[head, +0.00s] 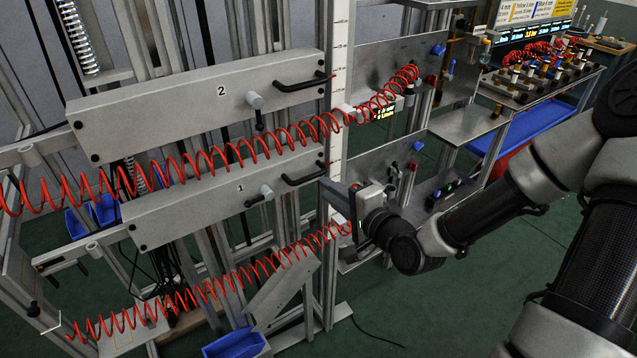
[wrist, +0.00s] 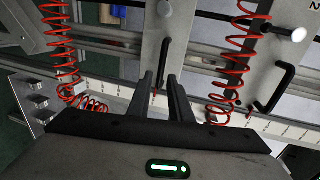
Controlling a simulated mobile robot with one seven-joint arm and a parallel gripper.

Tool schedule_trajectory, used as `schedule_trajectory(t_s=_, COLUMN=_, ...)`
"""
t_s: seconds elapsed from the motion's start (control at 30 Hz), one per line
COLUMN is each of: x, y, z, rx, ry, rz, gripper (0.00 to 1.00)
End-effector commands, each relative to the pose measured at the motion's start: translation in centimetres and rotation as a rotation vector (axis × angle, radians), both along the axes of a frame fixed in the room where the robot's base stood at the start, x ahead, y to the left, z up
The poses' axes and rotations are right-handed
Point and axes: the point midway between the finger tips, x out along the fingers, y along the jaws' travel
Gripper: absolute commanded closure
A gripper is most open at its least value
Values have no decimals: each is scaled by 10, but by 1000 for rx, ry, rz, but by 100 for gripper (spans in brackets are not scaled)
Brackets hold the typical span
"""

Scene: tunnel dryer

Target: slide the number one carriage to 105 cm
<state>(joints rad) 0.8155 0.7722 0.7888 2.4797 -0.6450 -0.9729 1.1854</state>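The number one carriage (head: 190,213) is the lower long grey bar, marked "1", on the upright frame. Its black handle (head: 305,172) is at its right end, with a grey knob and small lever (head: 265,193) to the left. My gripper (head: 331,186) is just right of the handle. In the wrist view my gripper (wrist: 161,82) is open, its two dark fingers apart. The carriage's black handle (wrist: 164,60) shows just beyond and between the fingertips; I cannot tell whether they touch. The white vertical scale (head: 340,75) runs beside the carriages; its figures are too small to read.
The number two carriage (head: 200,103), with its own handle (head: 301,83), sits above. Red coiled hoses (head: 285,137) and (head: 205,291) stretch across the front of the frame. Grey shelves (head: 470,124) and a blue tray stand to the right.

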Motion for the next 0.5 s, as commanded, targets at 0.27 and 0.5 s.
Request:
schedule_trajectory(t_s=0.27, x=-23, y=-16, z=7, rx=0, ry=0, rz=-1, gripper=81)
schedule_trajectory(t_s=0.5, x=-25, y=-17, z=7, rx=1, ry=-1, rz=1, gripper=81)
